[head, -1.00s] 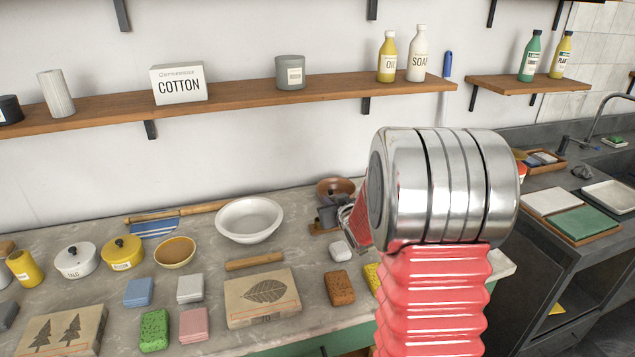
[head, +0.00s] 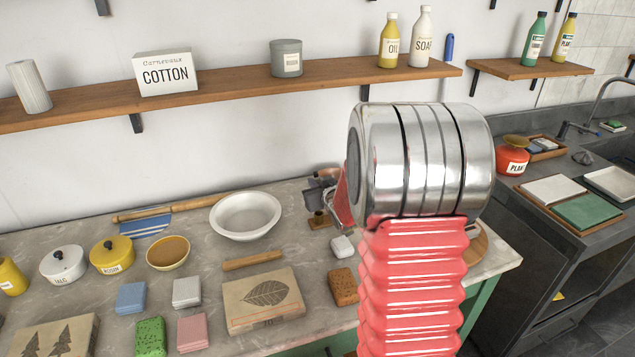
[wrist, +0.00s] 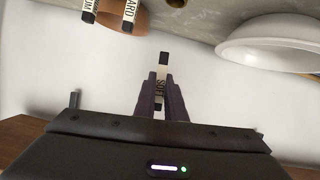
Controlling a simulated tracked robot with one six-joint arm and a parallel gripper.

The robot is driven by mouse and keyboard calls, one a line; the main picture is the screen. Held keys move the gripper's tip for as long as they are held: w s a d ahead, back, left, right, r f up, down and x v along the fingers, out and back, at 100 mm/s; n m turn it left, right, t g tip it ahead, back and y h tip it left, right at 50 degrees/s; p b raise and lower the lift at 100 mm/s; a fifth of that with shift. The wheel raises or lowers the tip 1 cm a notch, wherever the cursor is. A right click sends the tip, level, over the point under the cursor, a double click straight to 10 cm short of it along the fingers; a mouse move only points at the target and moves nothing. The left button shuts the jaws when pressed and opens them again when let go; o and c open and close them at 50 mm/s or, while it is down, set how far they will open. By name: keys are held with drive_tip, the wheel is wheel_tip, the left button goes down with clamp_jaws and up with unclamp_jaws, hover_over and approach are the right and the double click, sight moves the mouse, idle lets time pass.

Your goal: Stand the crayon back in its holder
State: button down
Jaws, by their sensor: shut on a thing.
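In the wrist view my gripper (wrist: 162,84) is shut on a thin crayon (wrist: 164,59) with dark ends and a white label that seems to read SOFT. In the head view my dark gripper (head: 321,191) is partly hidden by my arm, at the back of the counter.
A white bowl (head: 245,225) stands left of my gripper. A wooden stick (head: 253,261), a leaf-print slab (head: 264,298) and several coloured blocks lie nearer. A shelf (head: 235,88) with bottles and boxes runs along the wall above.

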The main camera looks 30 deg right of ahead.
drive_tip(key=shift+s+d, duration=0.1)
drive_tip(key=shift+d, duration=0.05)
drive_tip(key=shift+f, duration=0.2)
drive_tip(key=shift+f, duration=4.2)
drive_tip(key=c, duration=1.7)
unclamp_jaws()
drive_tip(key=shift+c, duration=0.2)
drive_tip(key=v, duration=1.3)
drive_tip(key=shift+s, duration=0.35)
